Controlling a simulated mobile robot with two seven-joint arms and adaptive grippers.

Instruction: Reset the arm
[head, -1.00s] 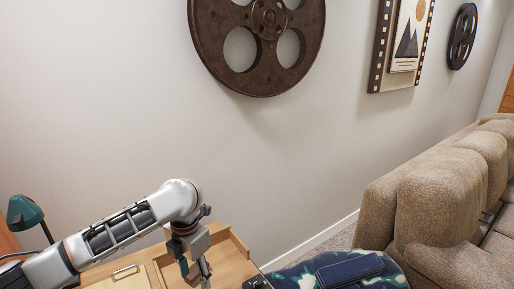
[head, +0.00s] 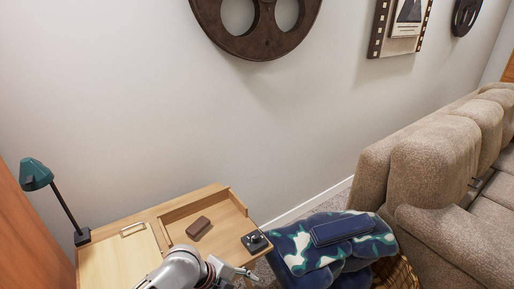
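My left arm comes in at the bottom edge, in front of the wooden desk (head: 152,213). My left gripper (head: 246,272) is low in the view, at the desk's near right side, pointing right. Its fingers are small and partly hidden by the wrist, so I cannot tell how far apart they are. I see nothing held in it. My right arm and gripper are not in view.
A brown block (head: 198,228) lies in the desk's open tray section. A small black device (head: 256,242) sits at the desk's right corner. A green lamp (head: 37,174) stands left. A patterned blanket (head: 300,247) with a dark blue case (head: 341,230) and a beige sofa (head: 432,165) are right.

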